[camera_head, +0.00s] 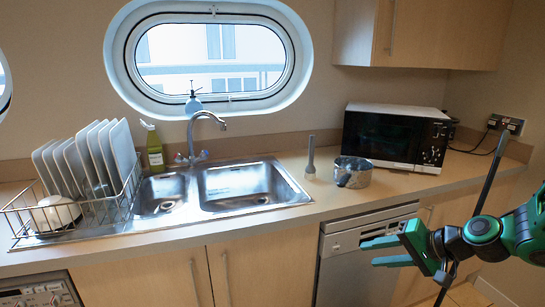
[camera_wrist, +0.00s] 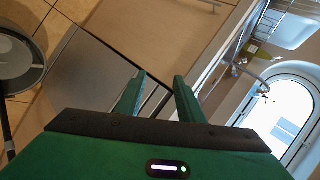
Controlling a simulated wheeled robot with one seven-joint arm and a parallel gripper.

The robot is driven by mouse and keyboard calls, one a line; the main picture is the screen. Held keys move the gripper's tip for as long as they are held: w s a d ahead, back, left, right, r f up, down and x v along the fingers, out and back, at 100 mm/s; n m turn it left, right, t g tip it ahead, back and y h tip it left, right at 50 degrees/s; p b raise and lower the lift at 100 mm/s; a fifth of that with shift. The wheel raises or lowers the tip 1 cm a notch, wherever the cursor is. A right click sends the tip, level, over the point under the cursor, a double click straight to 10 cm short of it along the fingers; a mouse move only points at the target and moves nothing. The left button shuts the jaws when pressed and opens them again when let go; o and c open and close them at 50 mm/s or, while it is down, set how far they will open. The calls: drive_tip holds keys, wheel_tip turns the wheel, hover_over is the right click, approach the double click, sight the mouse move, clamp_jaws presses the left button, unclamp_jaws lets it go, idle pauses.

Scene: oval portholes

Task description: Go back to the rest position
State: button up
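My gripper (camera_head: 378,252) is at the right of the head view, in front of the counter's cabinets and below the worktop level. Its two green fingers are apart, with nothing between them. In the wrist view my gripper (camera_wrist: 158,97) also shows both fingers spread and empty. The fingers touch nothing that I can see.
A microwave (camera_head: 396,137), a metal pot (camera_head: 352,172) and a grey upright tool (camera_head: 311,157) stand on the counter. The sink (camera_head: 250,184) and dish rack (camera_head: 72,214) are left. A dishwasher (camera_head: 355,262) is near my gripper. A round dark-rimmed object (camera_wrist: 18,62) is at left.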

drive_tip(key=s+d+r+g+h, duration=0.1)
drive_tip(key=s+d, duration=0.3)
drive_tip(key=s, duration=0.5)
drive_tip(key=s+d+r+g+h, duration=0.2)
drive_tip(key=s+d+g+h, duration=0.1)
drive_tip(key=s, duration=0.6)
drive_tip(key=s+d+r+g+h, duration=0.1)
drive_tip(key=s+d+g+h, duration=0.2)
drive_tip(key=s+d, duration=0.3)
drive_tip(key=s, duration=0.3)
drive_tip(key=shift+d+r, duration=0.25)
drive_tip(key=shift+d, duration=0.15)
